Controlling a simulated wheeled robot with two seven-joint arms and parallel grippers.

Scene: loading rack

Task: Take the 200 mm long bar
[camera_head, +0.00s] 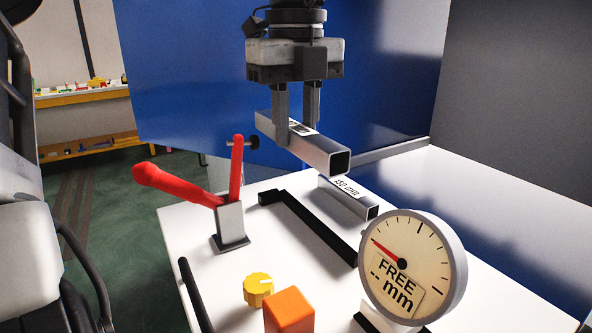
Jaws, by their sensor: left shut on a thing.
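My left gripper (297,128) points down from the top centre. Its two fingers are shut on a grey square-tube bar (322,150), held level above the table. A label on the held bar's top is partly hidden by the fingers, so I cannot read its length. A second grey square-tube bar (368,209) is below it, with a label that seems to read 150 mm; the held bar hides part of it. My right gripper is not in view.
On the white table (230,283) are a red-handled clamp (230,222), a black rail (312,228), a yellow knob (257,289), an orange block (289,311) and a dial gauge (412,265) reading FREE. Blue (190,75) and grey (520,90) panels stand behind.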

